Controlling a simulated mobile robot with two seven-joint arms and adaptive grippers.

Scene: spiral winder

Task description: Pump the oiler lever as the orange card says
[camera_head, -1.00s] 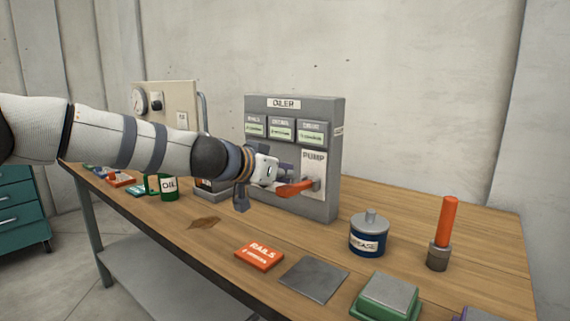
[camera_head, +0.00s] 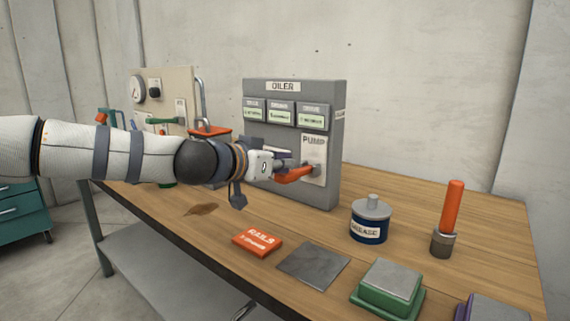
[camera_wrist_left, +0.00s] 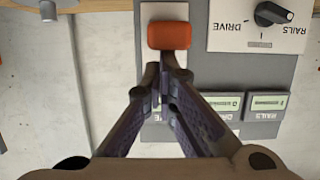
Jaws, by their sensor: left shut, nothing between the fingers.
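The grey oiler (camera_head: 260,88) stands on the bench with three small displays in a row and a plate marked PUMP (camera_head: 314,141). Its orange lever (camera_head: 297,175) sticks out from that plate toward the left. My left gripper (camera_head: 287,162) is shut and empty, with its fingers close by the lever, seemingly just above it. In the left wrist view the shut fingertips (camera_wrist_left: 165,60) lie by the end of the orange lever (camera_wrist_left: 170,36); I cannot tell if they touch. The orange card (camera_head: 257,240) lies flat on the bench and reads RAILS; its smaller line is too blurred to read.
A blue grease tin (camera_head: 370,222), an upright orange-handled tool (camera_head: 449,215), a grey plate (camera_head: 313,265) and a green block (camera_head: 388,288) stand or lie to the right. A gauge panel (camera_head: 166,93) stands behind my arm. The left wrist view shows a black selector knob (camera_wrist_left: 272,14).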

